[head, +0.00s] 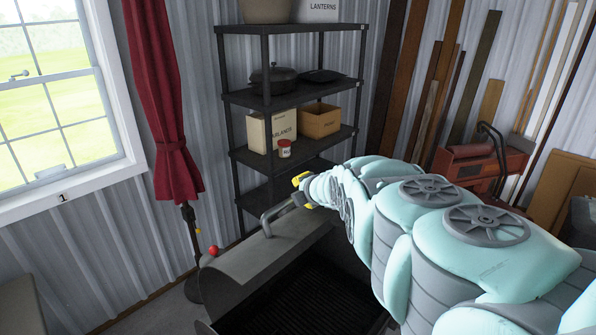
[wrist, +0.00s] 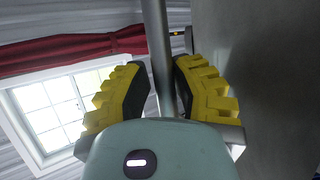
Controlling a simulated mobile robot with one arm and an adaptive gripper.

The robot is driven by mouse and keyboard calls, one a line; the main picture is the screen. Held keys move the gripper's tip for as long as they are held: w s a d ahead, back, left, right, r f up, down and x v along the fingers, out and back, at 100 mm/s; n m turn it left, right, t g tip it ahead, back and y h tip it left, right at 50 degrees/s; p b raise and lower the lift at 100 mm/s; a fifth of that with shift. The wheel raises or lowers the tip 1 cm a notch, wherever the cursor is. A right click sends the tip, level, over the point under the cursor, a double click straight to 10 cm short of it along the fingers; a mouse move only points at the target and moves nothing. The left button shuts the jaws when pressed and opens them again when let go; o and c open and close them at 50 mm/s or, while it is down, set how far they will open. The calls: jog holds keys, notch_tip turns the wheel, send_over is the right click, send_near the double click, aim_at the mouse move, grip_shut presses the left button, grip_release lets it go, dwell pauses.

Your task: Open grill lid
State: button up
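The grill's grey rounded lid (head: 265,255) is raised, and the dark grate (head: 300,305) shows below and in front of it. A grey metal bar handle (head: 268,226) runs along the lid's upper side. My gripper (head: 300,194) is at the far part of this handle. In the wrist view, the handle (wrist: 154,30) passes between the yellow-padded fingers of my gripper (wrist: 162,75), which sit close against both sides. The lid's grey surface (wrist: 260,70) fills the right of that view. My arm hides the grill's right side in the head view.
A black shelf unit (head: 290,94) with pots and boxes stands behind the grill. A red curtain (head: 160,100) and a window (head: 55,95) are on the left. A red machine (head: 480,165) and leaning planks stand at the right wall.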

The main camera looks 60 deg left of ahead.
jog(key=o, duration=0.5)
jog(key=shift+c, duration=0.2)
jog(key=shift+r, duration=0.1)
notch_tip(320, 180, up, 8)
jog(key=shift+a+f, duration=0.15)
jog(key=shift+f, duration=0.05)
jog(key=shift+r, duration=1.1)
